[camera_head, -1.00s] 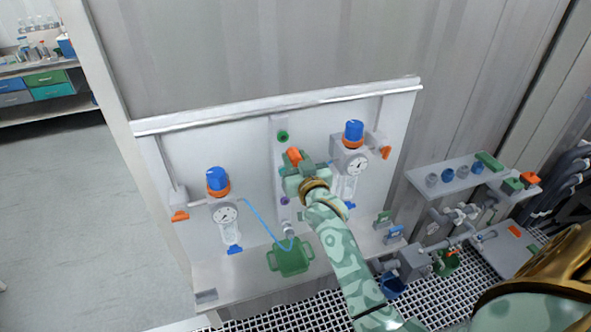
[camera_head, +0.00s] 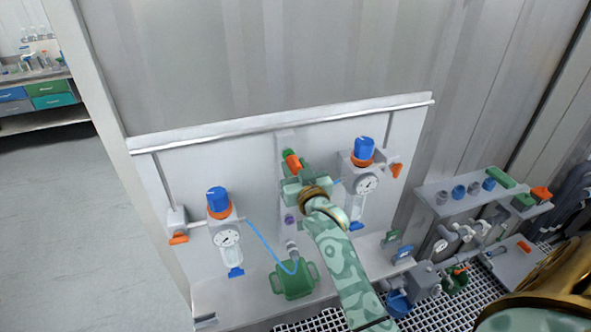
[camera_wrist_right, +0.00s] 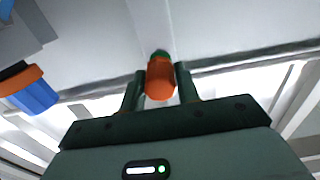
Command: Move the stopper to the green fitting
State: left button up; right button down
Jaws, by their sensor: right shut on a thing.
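The orange stopper (camera_head: 293,162) is held between the fingers of my right gripper (camera_head: 296,173), in front of the upper part of the panel's middle strip. In the right wrist view the stopper (camera_wrist_right: 160,78) sits between the two dark fingers. The green fitting (camera_head: 287,154) is right behind the stopper and partly hidden by it. A thin green edge of the fitting (camera_wrist_right: 160,53) shows past the stopper's far end in the wrist view. I cannot tell whether the stopper touches or enters it. My left gripper is not in view.
A blue-capped regulator with a gauge stands on each side, left (camera_head: 219,203) and right (camera_head: 364,150). A purple fitting (camera_head: 290,219) is lower on the strip. A blue hose runs to a green container (camera_head: 294,281) on the ledge. Pipework and a shelf (camera_head: 452,186) stand at right.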

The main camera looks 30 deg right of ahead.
jog(key=shift+w+d, duration=0.1)
jog(key=shift+w, duration=0.25)
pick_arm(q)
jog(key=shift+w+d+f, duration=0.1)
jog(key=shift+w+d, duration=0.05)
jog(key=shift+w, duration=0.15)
pick_arm(e)
jog(key=shift+s, duration=0.1)
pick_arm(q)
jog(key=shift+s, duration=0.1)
pick_arm(e)
jog(key=shift+r, duration=0.1)
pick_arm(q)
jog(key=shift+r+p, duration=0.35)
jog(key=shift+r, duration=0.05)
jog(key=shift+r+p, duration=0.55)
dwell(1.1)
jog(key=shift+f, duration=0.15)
pick_arm(e)
jog(key=shift+w, duration=0.55)
